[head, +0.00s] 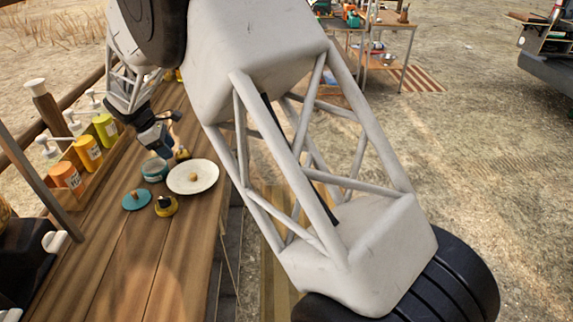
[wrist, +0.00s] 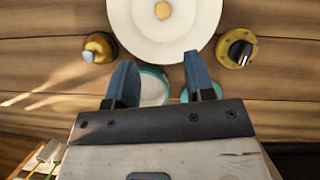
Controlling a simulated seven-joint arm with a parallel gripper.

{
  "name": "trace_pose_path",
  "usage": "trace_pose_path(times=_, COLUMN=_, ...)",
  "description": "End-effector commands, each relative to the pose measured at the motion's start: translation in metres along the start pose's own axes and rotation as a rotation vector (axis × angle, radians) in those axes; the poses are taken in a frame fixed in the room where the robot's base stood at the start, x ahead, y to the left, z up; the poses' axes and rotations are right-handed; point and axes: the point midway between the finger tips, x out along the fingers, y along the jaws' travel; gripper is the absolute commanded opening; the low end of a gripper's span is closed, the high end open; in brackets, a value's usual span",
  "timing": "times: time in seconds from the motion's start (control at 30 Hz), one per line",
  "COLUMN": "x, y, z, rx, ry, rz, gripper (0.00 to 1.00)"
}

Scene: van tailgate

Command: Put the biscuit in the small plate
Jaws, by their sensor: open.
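A small round tan biscuit (head: 193,178) lies near the middle of a large white plate (head: 207,184) on the wooden table. It also shows at the top of the wrist view (wrist: 162,10). A small teal plate (head: 129,204) lies flat nearer the head camera, with a small tan thing on it. In the wrist view the right finger hides most of this teal plate (wrist: 185,95). My gripper (head: 167,141) is over the table beside the white plate. In the wrist view its blue fingers (wrist: 160,72) are apart and nothing is held between them.
A teal bowl (head: 154,169) stands beside the white plate, seen between my fingers. A yellow item with a dark knob (head: 165,206) and another yellow item (head: 182,154) stand near the plate. Several pump bottles (head: 88,151) stand in a wooden rack at left. The table's front is clear.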

Motion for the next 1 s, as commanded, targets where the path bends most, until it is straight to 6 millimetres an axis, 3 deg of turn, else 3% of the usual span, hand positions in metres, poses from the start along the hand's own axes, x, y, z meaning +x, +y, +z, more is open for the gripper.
trace_pose_path(times=0.17, x=-0.001, y=0.000, z=0.003, rx=0.004, ry=0.001, rz=0.000, gripper=0.49)
trace_pose_path(times=0.37, x=-0.007, y=-0.005, z=0.026, rx=0.050, ry=0.015, rz=-0.002, gripper=0.49)
trace_pose_path(times=0.67, x=-0.024, y=-0.032, z=0.116, rx=0.236, ry=0.067, rz=-0.014, gripper=0.49)
trace_pose_path(times=1.0, x=-0.038, y=-0.088, z=0.227, rx=0.499, ry=0.137, rz=-0.034, gripper=0.49)
